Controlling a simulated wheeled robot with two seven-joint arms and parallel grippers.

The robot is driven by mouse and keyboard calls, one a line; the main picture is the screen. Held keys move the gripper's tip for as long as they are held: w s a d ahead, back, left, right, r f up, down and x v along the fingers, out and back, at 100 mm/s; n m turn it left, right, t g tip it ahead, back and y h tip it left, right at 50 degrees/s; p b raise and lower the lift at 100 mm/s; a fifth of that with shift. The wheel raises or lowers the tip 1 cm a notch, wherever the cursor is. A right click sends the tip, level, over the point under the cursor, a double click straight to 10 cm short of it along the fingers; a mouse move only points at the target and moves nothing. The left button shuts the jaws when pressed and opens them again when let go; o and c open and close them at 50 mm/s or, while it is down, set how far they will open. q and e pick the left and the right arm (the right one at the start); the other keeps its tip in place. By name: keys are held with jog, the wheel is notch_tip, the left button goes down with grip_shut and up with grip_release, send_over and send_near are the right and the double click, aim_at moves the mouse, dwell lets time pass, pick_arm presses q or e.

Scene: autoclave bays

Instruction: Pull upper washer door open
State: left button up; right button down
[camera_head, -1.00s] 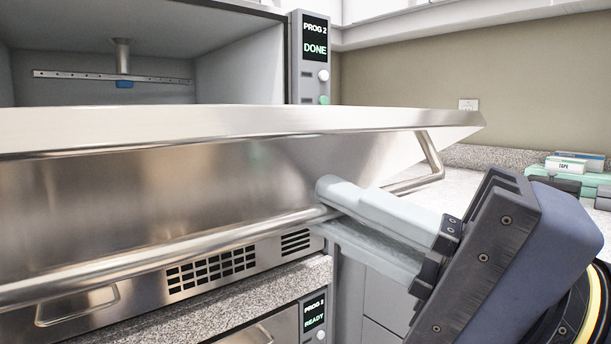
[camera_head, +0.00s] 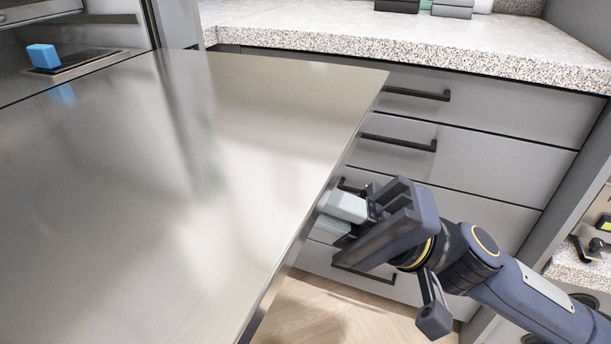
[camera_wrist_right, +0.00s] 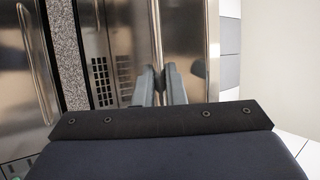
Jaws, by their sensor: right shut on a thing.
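The upper washer door (camera_head: 190,190) is a broad stainless panel, swung down until it lies about flat in the head view. My right gripper (camera_head: 336,214) is at the door's outer edge, with the fingertips partly hidden beneath it. In the right wrist view, the fingers (camera_wrist_right: 161,84) are closed around the door's handle bar (camera_wrist_right: 156,35). The handle is hidden by the door in the head view. Part of the washer chamber (camera_head: 100,48) shows at the upper left. My left gripper is not in view.
A small blue thing (camera_head: 43,56) sits inside the chamber. Grey drawers (camera_head: 490,120) with black handles stand right of the door, under a speckled counter (camera_head: 400,35). Wood floor (camera_head: 330,315) shows below. The right wrist view shows a vent grille (camera_wrist_right: 103,75) and a lower handle (camera_wrist_right: 38,65).

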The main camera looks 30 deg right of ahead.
jog(key=c, duration=1.5)
grip_release()
jog(key=shift+w+a+f, duration=0.1)
jog(key=shift+w+a, duration=0.15)
jog(key=shift+w, duration=0.1)
jog(key=shift+s+d, duration=0.1)
jog(key=v, duration=0.7)
jog(key=shift+s+d+f+p, duration=0.1)
jog(key=shift+s+d+p, duration=0.05)
jog(key=shift+d+p, duration=0.2)
